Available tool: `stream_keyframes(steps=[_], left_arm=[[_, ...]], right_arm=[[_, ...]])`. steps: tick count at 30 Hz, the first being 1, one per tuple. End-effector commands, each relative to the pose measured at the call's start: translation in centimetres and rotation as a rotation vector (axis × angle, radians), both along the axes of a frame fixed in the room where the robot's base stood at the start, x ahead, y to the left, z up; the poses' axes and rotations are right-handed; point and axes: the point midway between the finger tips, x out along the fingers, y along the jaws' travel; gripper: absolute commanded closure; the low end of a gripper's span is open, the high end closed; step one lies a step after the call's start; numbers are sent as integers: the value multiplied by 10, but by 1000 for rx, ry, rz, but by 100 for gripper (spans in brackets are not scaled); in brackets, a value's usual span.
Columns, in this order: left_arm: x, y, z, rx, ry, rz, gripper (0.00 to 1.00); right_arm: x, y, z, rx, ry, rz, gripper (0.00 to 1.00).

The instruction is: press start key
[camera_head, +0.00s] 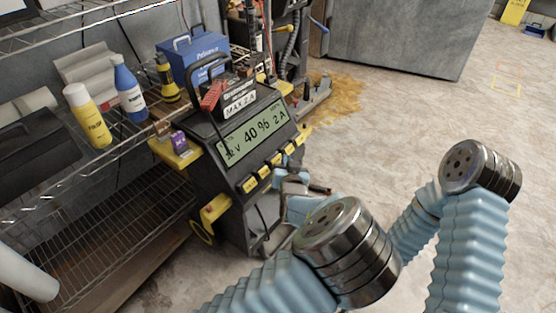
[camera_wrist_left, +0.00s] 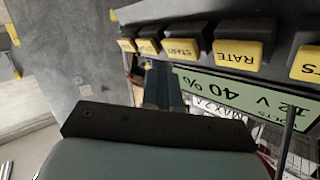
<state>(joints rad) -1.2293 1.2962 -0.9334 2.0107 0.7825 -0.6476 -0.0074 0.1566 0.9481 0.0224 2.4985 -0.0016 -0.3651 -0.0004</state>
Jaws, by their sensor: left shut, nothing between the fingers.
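The black charger (camera_head: 232,160) stands beside the shelf, its green display reading 12 V, 40 % and 2 A. A row of yellow keys runs below the display. The start key (camera_head: 276,160) is the middle one. In the left wrist view the start key (camera_wrist_left: 182,48) appears upside down, beside the rate key (camera_wrist_left: 239,53). My left gripper (camera_head: 292,180) is shut and empty, just in front of and below the keys, partly hidden behind my arm. In the wrist view its fingers (camera_wrist_left: 162,84) show below the start key, seemingly apart from it. My right gripper is out of view.
A wire shelf (camera_head: 95,215) holds a yellow bottle (camera_head: 88,117), a blue bottle (camera_head: 130,92) and a blue box (camera_head: 193,52). A brown spill (camera_head: 338,98) lies on the floor behind the charger. A grey block (camera_head: 395,38) stands at the back. The floor to the right is open.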

Motion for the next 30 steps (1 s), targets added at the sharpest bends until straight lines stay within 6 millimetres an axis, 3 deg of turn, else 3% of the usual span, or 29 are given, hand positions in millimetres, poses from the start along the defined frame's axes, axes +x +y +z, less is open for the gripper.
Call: stream_keyframes(steps=[15,30], left_arm=[[-22,-33,26,0,0,-1,100],[-23,-33,25,0,0,-1,100]], right_arm=[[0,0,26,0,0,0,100],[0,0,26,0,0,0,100]])
